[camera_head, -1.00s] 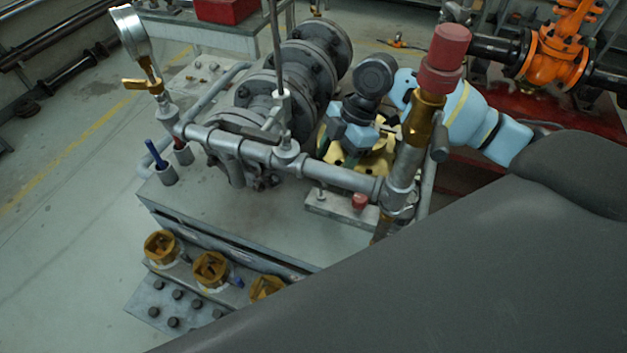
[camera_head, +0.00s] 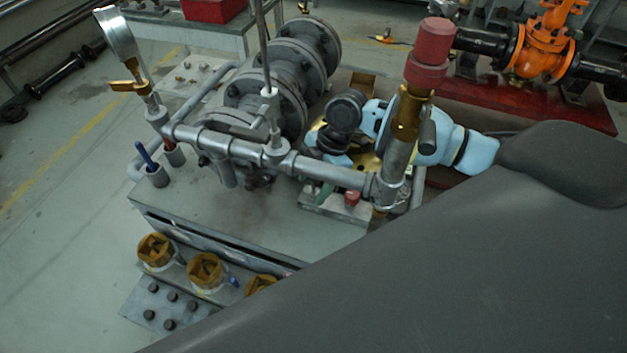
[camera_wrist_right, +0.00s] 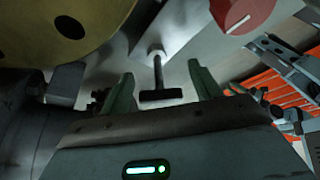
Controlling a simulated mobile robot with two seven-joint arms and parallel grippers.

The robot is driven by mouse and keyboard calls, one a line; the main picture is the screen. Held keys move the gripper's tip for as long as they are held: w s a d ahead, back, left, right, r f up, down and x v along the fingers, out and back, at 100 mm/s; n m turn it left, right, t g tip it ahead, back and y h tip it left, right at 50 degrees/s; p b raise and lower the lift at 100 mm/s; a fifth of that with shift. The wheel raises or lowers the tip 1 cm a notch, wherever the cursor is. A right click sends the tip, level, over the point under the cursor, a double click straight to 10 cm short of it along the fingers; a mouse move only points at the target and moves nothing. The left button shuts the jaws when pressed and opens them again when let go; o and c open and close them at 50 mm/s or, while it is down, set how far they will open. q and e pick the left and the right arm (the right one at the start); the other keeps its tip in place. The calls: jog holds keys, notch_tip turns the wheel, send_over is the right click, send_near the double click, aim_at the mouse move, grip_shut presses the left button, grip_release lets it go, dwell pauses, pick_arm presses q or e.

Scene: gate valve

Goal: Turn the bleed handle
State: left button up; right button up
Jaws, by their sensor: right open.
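In the right wrist view a small dark T-shaped handle (camera_wrist_right: 160,92) on a thin stem stands out from a pale round boss; I take it for the bleed handle. My right gripper (camera_wrist_right: 163,90) is open, with its two green fingers on either side of the handle and visible gaps to both. In the head view my right gripper (camera_head: 322,190) is low behind the grey horizontal pipe, mostly hidden, with a bit of green finger showing. The handle cannot be made out there. My left gripper is out of view.
A red knob (camera_head: 351,198) sits close by, also in the right wrist view (camera_wrist_right: 240,12). The grey pipe (camera_head: 325,171) and a red-capped upright (camera_head: 425,65) stand in front of my right arm. A brass flange (camera_wrist_right: 65,30) is close left of the fingers.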

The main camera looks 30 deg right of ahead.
jog(key=shift+c, duration=0.4)
jog(key=c, duration=0.9)
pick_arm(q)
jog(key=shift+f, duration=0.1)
pick_arm(e)
jog(key=shift+n+g+b, duration=0.3)
jog(key=shift+n+b, duration=0.05)
jog(key=shift+n, duration=0.55)
jog(key=shift+n+g+b, duration=0.35)
jog(key=shift+n+g, duration=0.15)
jog(key=shift+n, duration=0.7)
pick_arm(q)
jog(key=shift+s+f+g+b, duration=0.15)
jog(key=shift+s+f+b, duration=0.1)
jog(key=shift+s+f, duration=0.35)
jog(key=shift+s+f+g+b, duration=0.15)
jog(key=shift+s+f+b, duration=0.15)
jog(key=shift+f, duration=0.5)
pick_arm(e)
jog(key=shift+n+g+h, duration=0.35)
jog(key=shift+n, duration=0.8)
jog(key=shift+n+g+h, duration=0.35)
jog(key=shift+n, duration=0.8)
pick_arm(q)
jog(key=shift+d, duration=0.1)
